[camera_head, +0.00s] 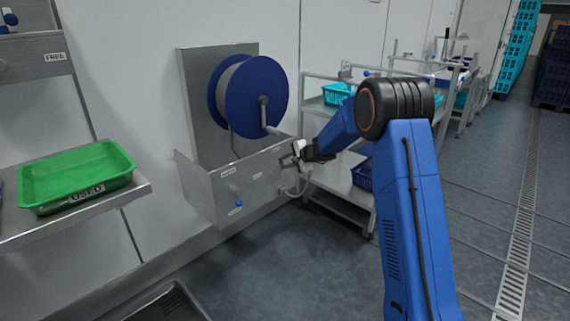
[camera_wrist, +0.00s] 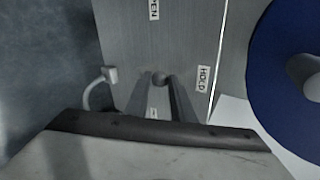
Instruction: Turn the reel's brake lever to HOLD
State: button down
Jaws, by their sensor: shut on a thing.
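The reel (camera_head: 262,92) has a blue flange and stands on a steel bracket on the wall. My gripper (camera_head: 298,152) is at the right end of the bracket's front panel. In the wrist view my gripper (camera_wrist: 160,88) is shut on the brake lever, whose round grey knob (camera_wrist: 159,78) shows between the fingertips. The HOLD label (camera_wrist: 203,78) is on the panel to the right of the knob, apart from it. A label partly cut off, reading "PEN" (camera_wrist: 154,9), is above. The rest of the lever is hidden by the fingers.
The steel panel (camera_head: 206,195) carries a blue knob (camera_head: 238,203) lower left. A pale hose fitting (camera_wrist: 109,74) is left of my fingers. A green tray (camera_head: 75,177) marked USED stands on a shelf at left. A shelf rack (camera_head: 340,185) stands close behind my gripper.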

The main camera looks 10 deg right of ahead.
jog(key=c, duration=1.5)
grip_release()
jog(key=shift+w+a, duration=0.1)
jog(key=shift+a, duration=0.15)
jog(key=shift+c, duration=0.2)
jog(key=shift+d, duration=0.1)
jog(key=v, duration=1.7)
jog(key=shift+d, duration=0.1)
jog(key=s+a+r+n+g, duration=0.1)
jog(key=s+a+r+n, duration=0.15)
jog(key=s, duration=0.65)
jog(key=s+a+r+n+g, duration=0.1)
jog(key=s+r+n, duration=0.15)
jog(key=s, duration=0.75)
jog(key=s+a+r+n+g, duration=0.1)
jog(key=s+a+r+n, duration=0.15)
jog(key=s, duration=0.65)
jog(key=s+d+f+n+h, duration=0.1)
jog(key=s+d+f+h, duration=0.1)
jog(key=s, duration=0.8)
jog(key=s+d+f+n+g+h, duration=0.1)
jog(key=s+d+n+h, duration=0.1)
jog(key=s, duration=0.8)
jog(key=s+d+f+n+h, duration=0.2)
jog(key=s+d, duration=0.2)
jog(key=s, duration=0.6)
jog(key=shift+d+f, duration=0.2)
jog(key=shift+f, duration=0.1)
